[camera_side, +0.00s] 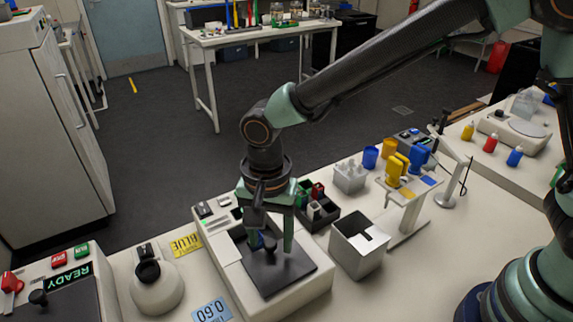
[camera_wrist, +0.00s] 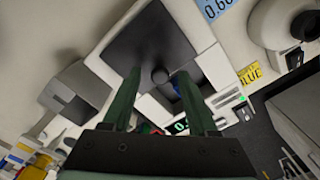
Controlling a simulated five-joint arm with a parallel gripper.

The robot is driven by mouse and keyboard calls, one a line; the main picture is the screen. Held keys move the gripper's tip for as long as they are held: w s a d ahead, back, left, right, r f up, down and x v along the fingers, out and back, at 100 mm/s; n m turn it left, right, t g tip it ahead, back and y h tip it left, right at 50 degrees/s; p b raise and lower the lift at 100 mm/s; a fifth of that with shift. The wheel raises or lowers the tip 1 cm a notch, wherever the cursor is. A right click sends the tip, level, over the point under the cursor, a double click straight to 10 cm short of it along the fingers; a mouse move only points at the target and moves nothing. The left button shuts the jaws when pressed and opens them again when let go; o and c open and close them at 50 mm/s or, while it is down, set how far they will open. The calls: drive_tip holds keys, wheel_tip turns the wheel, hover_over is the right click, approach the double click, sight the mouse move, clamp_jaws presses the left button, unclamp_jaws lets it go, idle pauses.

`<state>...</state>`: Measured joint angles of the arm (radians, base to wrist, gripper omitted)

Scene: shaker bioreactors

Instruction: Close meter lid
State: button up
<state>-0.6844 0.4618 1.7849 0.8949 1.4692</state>
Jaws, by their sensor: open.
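The meter (camera_side: 231,275) is a white box on the bench below my gripper. Its dark flat lid (camera_side: 279,276) lies over the near part of its top, and it also shows in the wrist view (camera_wrist: 147,40). A round black knob (camera_wrist: 160,75) stands at the lid's edge. Beside the lid a dark opening is partly uncovered, with something blue (camera_wrist: 177,88) in it. My gripper (camera_side: 268,247) points down, open, with one finger on each side of the knob in the wrist view (camera_wrist: 158,75). Contact with the knob cannot be told. The fingers hide part of the opening.
A grey open-topped bin (camera_side: 352,262) and a dark rack of small blocks (camera_side: 318,215) stand right of the meter. A white round device (camera_side: 157,294), a yellow BLUE card (camera_side: 186,244) and a blue number card (camera_side: 211,311) lie left.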

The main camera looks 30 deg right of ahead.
clamp_jaws()
drive_tip(key=shift+r, duration=0.1)
idle(1.2)
